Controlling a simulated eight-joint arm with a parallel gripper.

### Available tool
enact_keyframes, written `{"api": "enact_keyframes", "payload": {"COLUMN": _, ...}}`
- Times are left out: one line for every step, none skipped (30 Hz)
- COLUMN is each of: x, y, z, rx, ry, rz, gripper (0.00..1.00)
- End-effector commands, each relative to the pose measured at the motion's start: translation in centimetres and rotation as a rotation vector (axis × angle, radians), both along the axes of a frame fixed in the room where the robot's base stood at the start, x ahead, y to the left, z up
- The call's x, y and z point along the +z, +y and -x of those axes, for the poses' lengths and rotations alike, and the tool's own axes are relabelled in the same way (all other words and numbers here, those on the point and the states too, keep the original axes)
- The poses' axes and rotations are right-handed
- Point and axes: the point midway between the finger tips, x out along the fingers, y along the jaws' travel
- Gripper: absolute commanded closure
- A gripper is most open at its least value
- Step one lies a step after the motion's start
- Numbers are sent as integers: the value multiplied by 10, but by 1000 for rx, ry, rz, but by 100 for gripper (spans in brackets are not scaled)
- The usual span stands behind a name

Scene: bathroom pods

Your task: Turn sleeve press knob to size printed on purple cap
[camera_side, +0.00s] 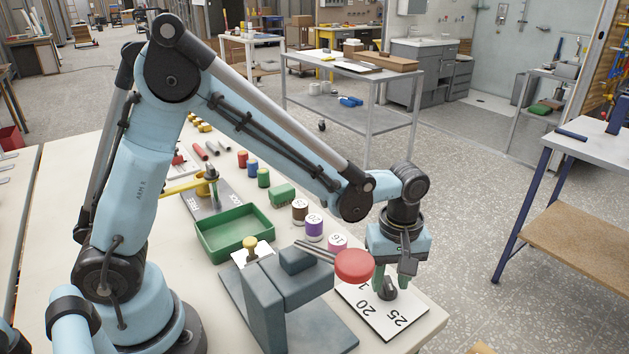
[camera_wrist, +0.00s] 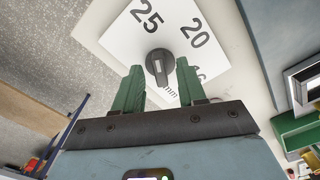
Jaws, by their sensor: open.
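The dark grey knob (camera_wrist: 158,66) stands on a white dial plate (camera_wrist: 108,40) printed 25, 20, a partly hidden number starting with 1, and "mm". A pale line on the knob runs roughly up and down in the wrist view; I cannot tell which number it marks. In the side view the knob (camera_side: 388,291) sits on the plate (camera_side: 382,317) near the table's front corner. The purple cap (camera_side: 314,232) stands behind, its white top appearing to read 20. My gripper (camera_side: 391,276) is open, pointing down over the knob, its green fingers (camera_wrist: 160,69) on either side. Contact is unclear.
A press with a grey body (camera_side: 264,310) and red round handle end (camera_side: 354,265) stands close left of my gripper. A pink cap (camera_side: 338,243) marked 16 and a brown cap (camera_side: 300,213) flank the purple one. A green tray (camera_side: 235,250) lies further left.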

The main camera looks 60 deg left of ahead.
Motion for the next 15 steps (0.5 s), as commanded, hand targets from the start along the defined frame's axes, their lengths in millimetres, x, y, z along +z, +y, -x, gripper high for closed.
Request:
{"api": "enact_keyframes", "payload": {"x": -2, "y": 0, "z": 0, "rx": 0, "ry": 0, "rz": 0, "gripper": 60}}
{"api": "enact_keyframes", "payload": {"x": -3, "y": 0, "z": 0, "rx": 0, "ry": 0, "rz": 0, "gripper": 60}}
{"api": "enact_keyframes", "payload": {"x": -4, "y": 0, "z": 0, "rx": 0, "ry": 0, "rz": 0, "gripper": 60}}
{"api": "enact_keyframes", "payload": {"x": -4, "y": 0, "z": 0, "rx": 0, "ry": 0, "rz": 0, "gripper": 60}}
{"api": "enact_keyframes", "payload": {"x": -5, "y": 0, "z": 0, "rx": 0, "ry": 0, "rz": 0, "gripper": 60}}
{"api": "enact_keyframes", "payload": {"x": -5, "y": 0, "z": 0, "rx": 0, "ry": 0, "rz": 0, "gripper": 60}}
{"api": "enact_keyframes", "payload": {"x": -5, "y": 0, "z": 0, "rx": 0, "ry": 0, "rz": 0, "gripper": 60}}
{"api": "enact_keyframes", "payload": {"x": -5, "y": 0, "z": 0, "rx": 0, "ry": 0, "rz": 0, "gripper": 60}}
{"api": "enact_keyframes", "payload": {"x": -4, "y": 0, "z": 0, "rx": 0, "ry": 0, "rz": 0, "gripper": 60}}
{"api": "enact_keyframes", "payload": {"x": -4, "y": 0, "z": 0, "rx": 0, "ry": 0, "rz": 0, "gripper": 60}}
{"api": "enact_keyframes", "payload": {"x": -4, "y": 0, "z": 0, "rx": 0, "ry": 0, "rz": 0, "gripper": 61}}
{"api": "enact_keyframes", "payload": {"x": -4, "y": 0, "z": 0, "rx": 0, "ry": 0, "rz": 0, "gripper": 67}}
{"api": "enact_keyframes", "payload": {"x": -4, "y": 0, "z": 0, "rx": 0, "ry": 0, "rz": 0, "gripper": 72}}
{"api": "enact_keyframes", "payload": {"x": -4, "y": 0, "z": 0, "rx": 0, "ry": 0, "rz": 0, "gripper": 76}}
{"api": "enact_keyframes", "payload": {"x": -4, "y": 0, "z": 0, "rx": 0, "ry": 0, "rz": 0, "gripper": 83}}
